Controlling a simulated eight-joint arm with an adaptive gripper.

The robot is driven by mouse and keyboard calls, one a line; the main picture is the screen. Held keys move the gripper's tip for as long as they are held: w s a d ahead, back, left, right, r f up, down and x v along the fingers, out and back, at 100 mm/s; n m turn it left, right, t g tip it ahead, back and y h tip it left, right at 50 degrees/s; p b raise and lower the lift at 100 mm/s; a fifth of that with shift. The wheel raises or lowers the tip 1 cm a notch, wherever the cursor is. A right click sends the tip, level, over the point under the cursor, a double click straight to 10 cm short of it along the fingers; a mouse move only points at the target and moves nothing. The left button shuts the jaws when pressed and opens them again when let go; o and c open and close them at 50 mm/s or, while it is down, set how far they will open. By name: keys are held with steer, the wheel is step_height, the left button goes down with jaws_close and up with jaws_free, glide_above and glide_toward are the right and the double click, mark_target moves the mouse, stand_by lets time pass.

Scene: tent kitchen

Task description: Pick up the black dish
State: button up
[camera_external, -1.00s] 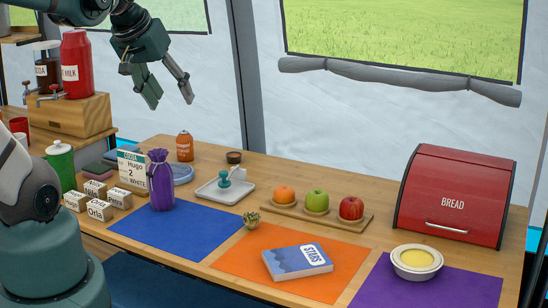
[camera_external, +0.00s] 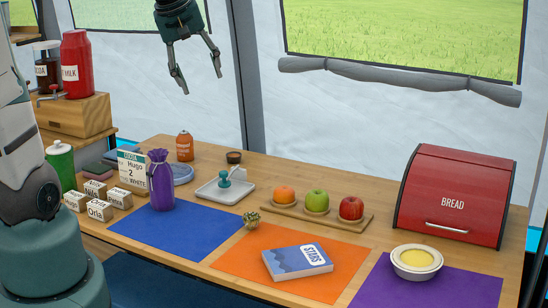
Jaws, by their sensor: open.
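My gripper (camera_external: 202,84) is open and empty, pointing down. It is in the air well above the table, higher in the picture than the dish and slightly to its left. It touches nothing.
A teal stamp-like object (camera_external: 224,180) stands on the white tray. An orange bottle (camera_external: 184,146) and a purple bag (camera_external: 161,180) stand left of the dish. A fruit board (camera_external: 335,214) and red bread box (camera_external: 455,196) are to the right. The table around the dish is fairly clear.

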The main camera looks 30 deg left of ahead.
steer(key=w+a+f+n+g, duration=0.1)
steer(key=w+f+n, duration=0.1)
steer(key=w, duration=0.3)
steer(key=w+a+f+n, duration=0.1)
steer(key=w+a+n, duration=0.1)
steer(key=w, duration=0.3)
steer(key=n+g+h, duration=0.2)
steer(key=n+g, duration=0.1)
steer(key=n, duration=0.7)
glide_above(229, 154)
steer(key=f, duration=2.2)
steer(key=shift+s+a+f, duration=0.15)
steer(key=shift+s+f, duration=0.15)
steer(key=shift+f, duration=0.1)
steer(key=shift+w+f, duration=0.1)
steer(key=shift+f, duration=0.15)
steer(key=shift+x, duration=1.3)
steer(key=shift+f, duration=0.1)
